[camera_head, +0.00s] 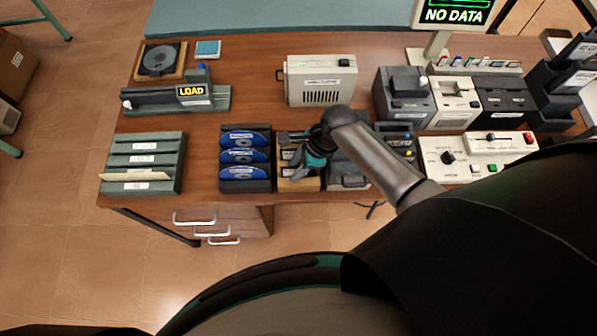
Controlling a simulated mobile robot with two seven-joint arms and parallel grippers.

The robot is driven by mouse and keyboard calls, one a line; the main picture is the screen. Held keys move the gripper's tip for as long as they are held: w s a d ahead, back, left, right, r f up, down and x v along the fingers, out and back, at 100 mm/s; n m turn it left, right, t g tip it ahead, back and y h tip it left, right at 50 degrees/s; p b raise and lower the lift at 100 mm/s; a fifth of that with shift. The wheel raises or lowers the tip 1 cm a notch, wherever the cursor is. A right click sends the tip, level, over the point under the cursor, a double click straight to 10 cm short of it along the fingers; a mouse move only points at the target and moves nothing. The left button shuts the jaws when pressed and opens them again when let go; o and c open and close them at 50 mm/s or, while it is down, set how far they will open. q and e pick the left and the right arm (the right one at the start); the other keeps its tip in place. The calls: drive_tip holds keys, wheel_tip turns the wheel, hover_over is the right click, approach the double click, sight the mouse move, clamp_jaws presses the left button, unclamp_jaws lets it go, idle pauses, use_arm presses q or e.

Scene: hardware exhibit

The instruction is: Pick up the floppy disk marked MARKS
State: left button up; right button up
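My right gripper (300,158), dark with a teal part, is over a light wooden rack (298,186) at the front middle of the desk. Dark pieces with pale labels, which look like floppy disks (287,154), show in the rack, partly hidden by the gripper. Their labels are too small to read, so I cannot tell which one is marked MARKS. The fingers are dark against the dark disks; whether they are open or touch a disk cannot be made out. My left gripper is not in view.
A black rack of blue discs (246,184) stands directly left of the wooden rack. A green slotted file (142,185) is farther left. A beige box (320,83) stands behind. A grey drawer-like unit (348,178) and a white control panel (450,175) are to the right.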

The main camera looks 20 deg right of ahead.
drive_tip(key=shift+c, duration=0.2)
clamp_jaws()
drive_tip(key=shift+r, duration=0.15)
idle(0.4)
